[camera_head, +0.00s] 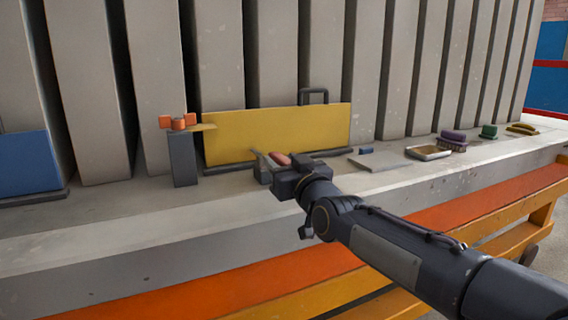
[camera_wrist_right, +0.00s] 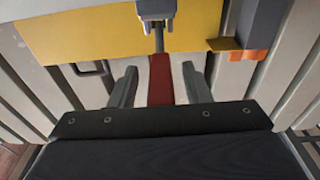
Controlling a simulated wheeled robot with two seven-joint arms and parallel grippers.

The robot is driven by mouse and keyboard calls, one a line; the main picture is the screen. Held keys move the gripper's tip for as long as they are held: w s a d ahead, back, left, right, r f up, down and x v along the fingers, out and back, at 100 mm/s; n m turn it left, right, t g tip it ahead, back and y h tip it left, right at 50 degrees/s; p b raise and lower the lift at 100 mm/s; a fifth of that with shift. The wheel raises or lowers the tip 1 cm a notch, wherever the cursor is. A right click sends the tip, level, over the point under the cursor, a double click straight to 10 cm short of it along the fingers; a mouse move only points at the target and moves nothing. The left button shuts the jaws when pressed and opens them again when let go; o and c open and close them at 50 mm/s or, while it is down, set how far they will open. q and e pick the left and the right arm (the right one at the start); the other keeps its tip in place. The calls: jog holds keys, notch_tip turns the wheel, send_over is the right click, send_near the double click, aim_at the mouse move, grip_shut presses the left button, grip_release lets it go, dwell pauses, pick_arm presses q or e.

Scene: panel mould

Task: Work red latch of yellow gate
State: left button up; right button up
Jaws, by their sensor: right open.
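The yellow gate (camera_head: 275,135) stands upright against the grey panels, with a dark handle (camera_head: 313,95) on its top edge. The red latch (camera_head: 278,159) shows low in front of the gate, partly hidden by my right gripper (camera_head: 272,167). In the right wrist view the red latch (camera_wrist_right: 160,80) lies between the two open fingers of my right gripper (camera_wrist_right: 158,88), with a gap on both sides. A grey bracket (camera_wrist_right: 156,10) is at its far end. My left gripper is not in view.
A blue panel (camera_head: 28,162) is at far left. A grey plate (camera_head: 378,161), a tray (camera_head: 428,152) and brushes (camera_head: 453,140) lie on the ledge to the right.

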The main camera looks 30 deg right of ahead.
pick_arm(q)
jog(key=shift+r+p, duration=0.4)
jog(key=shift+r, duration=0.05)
pick_arm(e)
jog(key=s, duration=0.7)
jog(key=shift+s+a+f, duration=0.35)
jog(key=shift+a+f, duration=0.05)
jog(key=shift+a, duration=0.05)
